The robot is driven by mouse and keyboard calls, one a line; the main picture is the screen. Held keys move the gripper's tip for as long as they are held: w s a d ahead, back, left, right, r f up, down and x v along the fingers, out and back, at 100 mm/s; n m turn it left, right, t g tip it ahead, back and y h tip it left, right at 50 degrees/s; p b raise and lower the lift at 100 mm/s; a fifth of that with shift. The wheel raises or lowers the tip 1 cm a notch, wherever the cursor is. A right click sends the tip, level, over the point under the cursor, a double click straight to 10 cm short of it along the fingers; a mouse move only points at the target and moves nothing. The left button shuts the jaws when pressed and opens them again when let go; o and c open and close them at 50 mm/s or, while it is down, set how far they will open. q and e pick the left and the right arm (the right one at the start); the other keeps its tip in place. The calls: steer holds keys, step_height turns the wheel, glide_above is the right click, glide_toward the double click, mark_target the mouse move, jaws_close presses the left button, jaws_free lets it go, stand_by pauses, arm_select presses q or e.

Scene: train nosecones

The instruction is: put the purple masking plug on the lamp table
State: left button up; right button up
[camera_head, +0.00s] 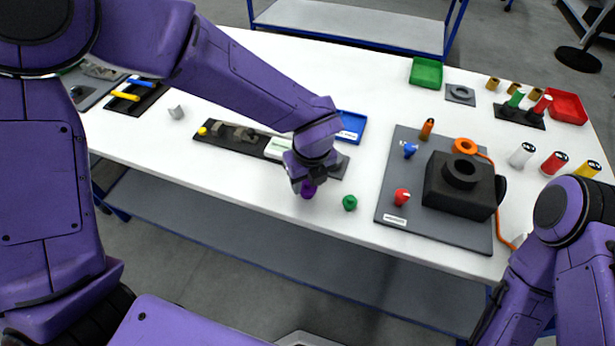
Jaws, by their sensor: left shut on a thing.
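My left gripper (302,186) is shut on the purple masking plug (308,190), near the front edge of the white table (240,190). The plug's upper part is hidden by the gripper; I cannot tell whether it touches the table. To the right lies a grey board (386,205) with a label too small to read; I cannot tell whether it is the lamp table. It bears a black block with a round collar (459,190), a red plug (402,196), a blue plug (410,149) and an orange plug (427,128). My right gripper is not in view.
A green plug (350,202) stands just right of my left gripper. A dark strip (225,140) and a blue tray (350,126) lie behind it. An orange ring (465,146) and several small bottles (553,163) are at the right. The front-left table is clear.

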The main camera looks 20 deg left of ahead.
mark_target(311, 193)
arm_select(q)
steer(key=shift+w+d+f, duration=0.1)
steer(key=shift+f, duration=0.4)
steer(key=shift+f, duration=0.15)
steer(key=o, duration=1)
steer(key=shift+o, duration=0.2)
steer(key=shift+r, duration=0.45)
step_height(311, 193, up, 11)
steer(key=s+d, duration=0.1)
steer(key=shift+s+r+b, duration=0.2)
steer(key=shift+s+b, duration=0.05)
steer(key=shift+b, duration=0.15)
